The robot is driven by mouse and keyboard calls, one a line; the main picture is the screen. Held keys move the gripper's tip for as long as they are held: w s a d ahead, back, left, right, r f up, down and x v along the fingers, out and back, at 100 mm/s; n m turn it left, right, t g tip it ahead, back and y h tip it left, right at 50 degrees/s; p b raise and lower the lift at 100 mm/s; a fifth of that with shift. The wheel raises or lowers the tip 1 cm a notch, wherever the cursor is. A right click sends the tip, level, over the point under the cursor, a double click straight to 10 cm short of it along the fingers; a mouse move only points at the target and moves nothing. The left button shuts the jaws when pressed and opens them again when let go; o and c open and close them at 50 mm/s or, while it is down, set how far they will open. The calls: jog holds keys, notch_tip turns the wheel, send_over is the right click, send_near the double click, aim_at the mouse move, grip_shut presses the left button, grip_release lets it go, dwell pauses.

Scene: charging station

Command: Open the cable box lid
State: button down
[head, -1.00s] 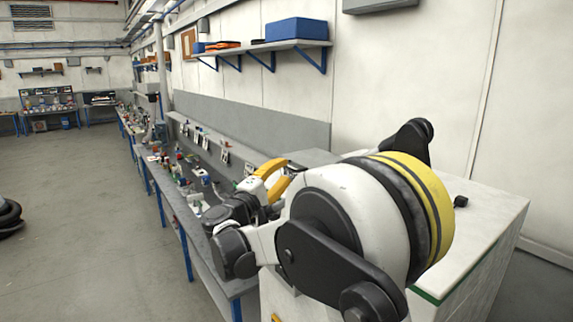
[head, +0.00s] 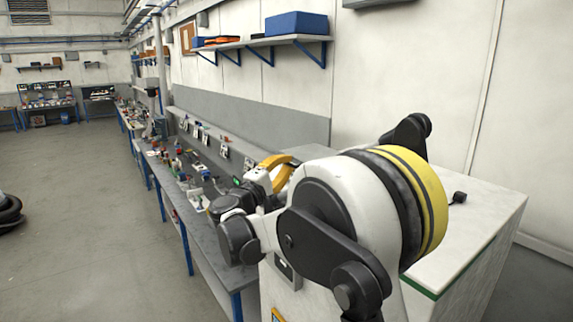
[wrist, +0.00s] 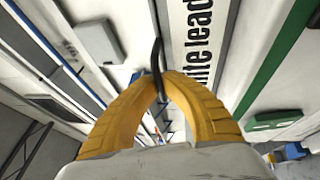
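My gripper (wrist: 165,88) has two curved yellow fingers whose tips come together in the wrist view. A thin black curved strip (wrist: 157,55) shows at the tips; I cannot tell whether it is pinched or lies behind them. In the head view my gripper (head: 275,161) is in front of the wall side of the workbench, partly hidden by my arm. I cannot make out the cable box lid for certain. A white box-like cabinet (head: 487,215) with a green stripe stands behind my arm, its near part hidden.
A long grey workbench (head: 207,235) with blue legs and small items runs along the wall at left. A shelf (head: 262,41) holds a blue box (head: 296,24). The wrist view shows a panel with large lettering (wrist: 197,40). Open floor (head: 85,220) lies left.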

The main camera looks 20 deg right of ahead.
jog(key=shift+r+p, duration=0.4)
jog(key=shift+r, duration=0.2)
jog(key=w+d+r+m+g+y+p, duration=0.1)
jog(key=d+r+y+p, duration=0.2)
jog(key=d+r+p, duration=0.2)
jog(key=w+d+r+m+g+y+p, duration=0.1)
jog(key=d+r+p, duration=0.4)
jog(key=d+r, duration=0.7)
jog(key=shift+w+d+r+m+g+y, duration=0.2)
jog(key=shift+w+r+m+g+y, duration=0.1)
jog(key=shift+w+r+g+y, duration=0.6)
jog(key=shift+s+f, duration=0.15)
jog(key=shift+f, duration=0.05)
jog(key=c, duration=1.6)
grip_release()
jog(key=shift+o, duration=0.2)
jog(key=shift+a, duration=0.1)
